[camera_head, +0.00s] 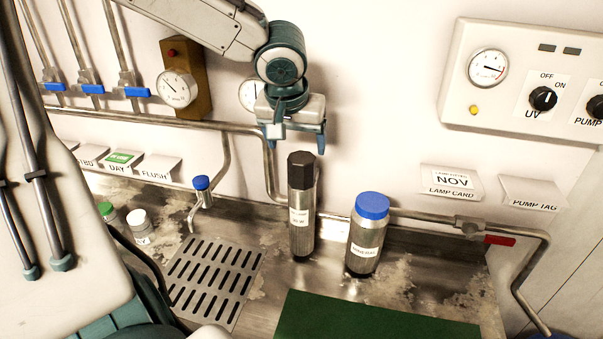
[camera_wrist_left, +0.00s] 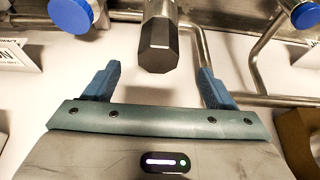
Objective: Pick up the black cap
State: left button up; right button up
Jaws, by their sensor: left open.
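The black cap (camera_head: 301,170) is faceted and sits on top of an upright grey cylinder (camera_head: 302,222) with a white label, standing on the metal counter. My left gripper (camera_head: 295,145) is open and empty, just above the cap, with its fingers pointing down. In the left wrist view the black cap (camera_wrist_left: 158,48) lies ahead of and between the two blue fingers of the gripper (camera_wrist_left: 159,72), and neither finger touches it. My right gripper is not in view.
A blue-capped bottle (camera_head: 367,233) stands right of the cylinder. A small blue-topped tap (camera_head: 201,190) and a slotted drain (camera_head: 213,278) are to the left. A green mat (camera_head: 375,318) lies in front. Pipes (camera_head: 268,168) run along the wall behind.

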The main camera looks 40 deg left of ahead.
aim_at(301, 159)
pick_arm(q)
jog(key=x, duration=0.4)
jog(key=shift+w+a, duration=0.15)
jog(key=shift+w+f+p, duration=0.15)
jog(key=shift+f+p, duration=0.15)
jog(key=shift+f, duration=0.15)
jog(key=x, duration=0.4)
jog(key=shift+w+r, duration=0.1)
jog(key=shift+w, duration=0.2)
jog(key=shift+s, duration=0.15)
jog(key=shift+r, duration=0.1)
jog(key=shift+c, duration=1.1)
jog(key=c, duration=0.8)
